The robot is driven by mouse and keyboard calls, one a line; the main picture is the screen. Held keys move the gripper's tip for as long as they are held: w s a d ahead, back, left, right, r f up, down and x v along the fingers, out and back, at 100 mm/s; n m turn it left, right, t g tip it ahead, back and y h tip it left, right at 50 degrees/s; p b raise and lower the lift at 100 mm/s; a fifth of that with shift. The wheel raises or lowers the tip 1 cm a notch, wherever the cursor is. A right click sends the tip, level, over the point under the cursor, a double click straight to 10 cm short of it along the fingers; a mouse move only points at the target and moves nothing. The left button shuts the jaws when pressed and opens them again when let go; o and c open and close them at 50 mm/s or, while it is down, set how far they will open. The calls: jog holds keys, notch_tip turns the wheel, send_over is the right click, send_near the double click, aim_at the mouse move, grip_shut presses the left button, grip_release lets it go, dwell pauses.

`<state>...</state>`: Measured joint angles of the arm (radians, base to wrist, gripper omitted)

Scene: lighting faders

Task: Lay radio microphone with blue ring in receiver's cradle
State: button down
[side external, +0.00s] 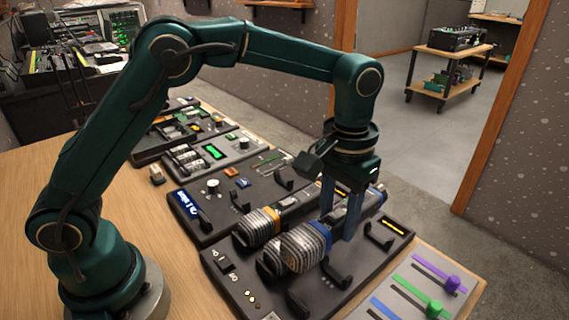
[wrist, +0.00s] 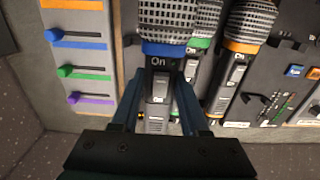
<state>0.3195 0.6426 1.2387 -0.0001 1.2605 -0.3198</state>
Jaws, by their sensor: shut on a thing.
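The microphone with the blue ring (wrist: 164,49) has a striped grille head (side external: 303,247) and a dark body marked "On". My gripper (side external: 342,215) points down with its fingers shut on the sides of that body, just behind the ring. It also shows in the wrist view (wrist: 156,105). In the side view the microphone appears above the near dark receiver (side external: 225,262), which has black cradle hooks (side external: 379,235) and a yellow display. Whether it touches the receiver is unclear. A green-ringed microphone (wrist: 198,44) lies beside and partly behind it in the wrist view.
An orange-ringed microphone (side external: 258,226) lies on the neighbouring receiver, close beside the held one. A fader panel (side external: 410,296) with purple, green, blue and orange strips stands at the near right. More dark equipment panels (side external: 200,155) line the table beyond. Bare wood (side external: 105,160) is at left.

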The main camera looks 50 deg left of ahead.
jog(key=a+r, duration=0.5)
jog(key=a, duration=0.3)
jog(key=s+a+f, duration=0.1)
jog(key=a+f, duration=0.1)
jog(key=a, duration=0.5)
jog(key=s+a+f, duration=0.2)
jog(key=a+f, duration=0.1)
jog(key=a, duration=0.3)
jog(key=shift+w+f, duration=0.15)
jog(key=shift+f, duration=1.05)
jog(key=shift+w+f, duration=0.1)
jog(key=shift+f, duration=1.05)
jog(key=shift+f, duration=0.5)
jog(key=shift+c, duration=1.7)
grip_release()
